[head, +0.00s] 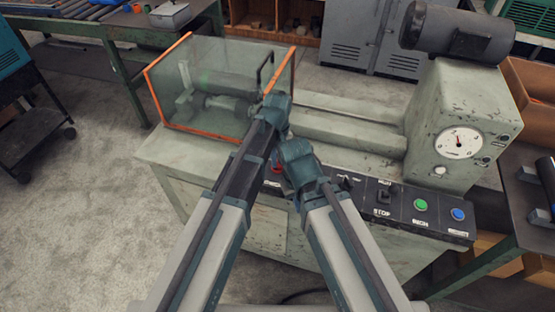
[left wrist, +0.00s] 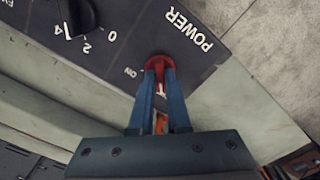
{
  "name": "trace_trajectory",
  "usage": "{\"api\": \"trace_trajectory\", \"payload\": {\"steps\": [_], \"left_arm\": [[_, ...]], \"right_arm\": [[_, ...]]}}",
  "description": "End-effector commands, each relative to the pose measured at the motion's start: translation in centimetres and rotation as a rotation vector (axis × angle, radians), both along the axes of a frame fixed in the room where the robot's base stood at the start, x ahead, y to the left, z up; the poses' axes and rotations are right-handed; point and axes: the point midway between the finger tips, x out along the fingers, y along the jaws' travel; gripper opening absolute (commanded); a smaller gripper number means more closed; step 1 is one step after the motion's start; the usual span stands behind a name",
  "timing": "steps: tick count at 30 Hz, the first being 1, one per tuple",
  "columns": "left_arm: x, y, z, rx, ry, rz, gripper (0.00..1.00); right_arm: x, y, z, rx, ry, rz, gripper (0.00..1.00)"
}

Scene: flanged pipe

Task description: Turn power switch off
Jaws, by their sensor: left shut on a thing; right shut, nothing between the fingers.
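The red power switch (left wrist: 160,63) sits on the dark control panel (left wrist: 125,40), beside the word POWER and an ON mark in the left wrist view. My left gripper (left wrist: 156,80) is shut on this switch, with a blue finger on each side of it. In the head view, a bit of red (head: 277,168) shows between my arms; the rest there is hidden. My right gripper (head: 298,152) is shut and empty, just right of and below my left one, above the panel; its fingertips are not clearly visible.
A black dial (left wrist: 80,15) is close to the switch. On the panel's right are a STOP switch (head: 383,195), a green button (head: 420,205) and a blue button (head: 458,214). A clear guard with orange edges (head: 160,105) stands on the machine behind my left arm.

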Motion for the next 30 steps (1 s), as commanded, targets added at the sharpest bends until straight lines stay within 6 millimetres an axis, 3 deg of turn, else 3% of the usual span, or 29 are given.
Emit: {"api": "trace_trajectory", "payload": {"steps": [21,22,26,27,30], "left_arm": [[-0.02,0.00,-0.01,0.000,0.000,0.069,0.00],[-0.02,0.00,-0.01,0.000,0.000,0.069,0.17],[-0.02,0.00,-0.01,0.000,0.000,0.069,0.40],[-0.02,0.00,-0.01,0.000,0.000,0.069,0.45],[-0.01,0.01,-0.01,0.000,0.000,0.068,0.45]], "right_arm": [[0.00,0.00,-0.01,0.000,0.000,0.000,0.00],[0.00,0.00,-0.01,0.000,0.000,0.000,0.00],[0.00,0.00,-0.01,0.000,0.000,0.000,0.00],[0.00,0.00,-0.01,0.000,0.000,0.000,0.00],[0.00,0.00,-0.01,0.000,0.000,0.000,0.00]]}}
